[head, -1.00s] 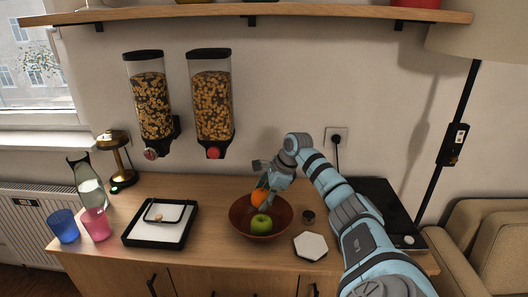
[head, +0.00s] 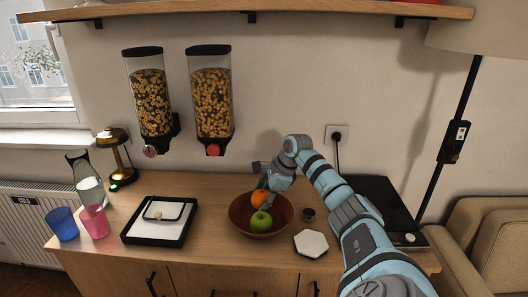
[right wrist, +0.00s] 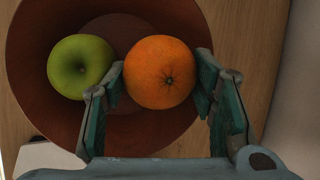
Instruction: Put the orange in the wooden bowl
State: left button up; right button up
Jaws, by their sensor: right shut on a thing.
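The orange (head: 259,198) is at the wooden bowl (head: 240,217), beside a green apple (head: 261,222). In the right wrist view the orange (right wrist: 160,72) sits between the two fingers of my right gripper (right wrist: 160,88), which is shut on it. The bowl's reddish-brown inside (right wrist: 38,75) lies beneath it, with the apple (right wrist: 80,66) to the left. I cannot tell whether the orange touches the bowl's floor. In the head view my right gripper (head: 268,187) reaches down over the back of the bowl. My left gripper does not show.
A black-framed tray (head: 140,232) lies to the left, with pink (head: 95,222) and blue (head: 62,224) cups beyond. Two cereal dispensers (head: 211,100) hang above. Bare counter lies between tray and bowl.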

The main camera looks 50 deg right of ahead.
jog(key=o, duration=1.3)
jog(key=shift+r, duration=0.1)
jog(key=v, duration=1.2)
